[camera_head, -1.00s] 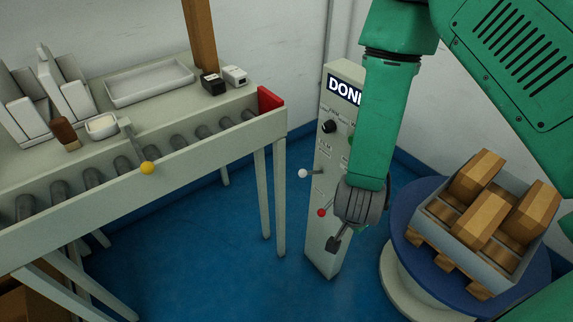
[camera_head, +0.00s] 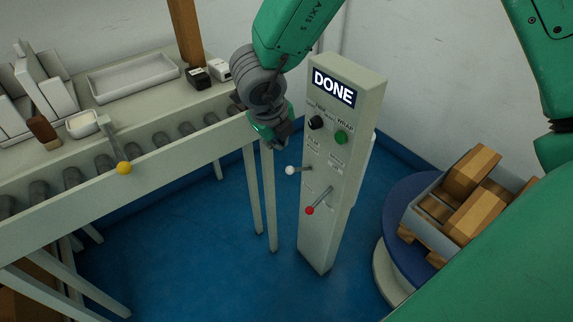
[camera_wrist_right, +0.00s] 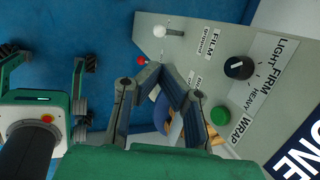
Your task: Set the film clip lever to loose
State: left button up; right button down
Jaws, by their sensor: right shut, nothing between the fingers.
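The grey control pillar (camera_head: 345,190) stands in the middle of the head view, with a lit DONE display. A white-knobbed lever (camera_head: 290,170) sticks out to the left below the FILM label; in the right wrist view the white knob (camera_wrist_right: 159,30) is beside that label. My right gripper (camera_head: 277,140) is shut and empty, above and left of the white knob in the head view and apart from it. Its closed fingers (camera_wrist_right: 163,76) show in the right wrist view. My left gripper (camera_wrist_right: 48,60) appears at the left of the right wrist view, fingers apart.
A red-knobbed lever (camera_head: 310,210), black dial (camera_head: 316,123) and green button (camera_head: 341,138) are on the pillar. A roller conveyor (camera_head: 150,170) stands left, with a yellow-knobbed lever (camera_head: 124,168). A blue turntable (camera_head: 392,215) with a crate of boxes stands right.

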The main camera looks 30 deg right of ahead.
pick_arm(q)
notch_tip(320, 180, down, 5)
jog(key=b, duration=0.5)
pick_arm(e)
send_near(289, 169)
jog(key=x, duration=0.8)
jog(key=shift+w+d, duration=0.1)
pick_arm(q)
jog(key=shift+a, duration=0.1)
pick_arm(e)
jog(key=shift+f, duration=0.1)
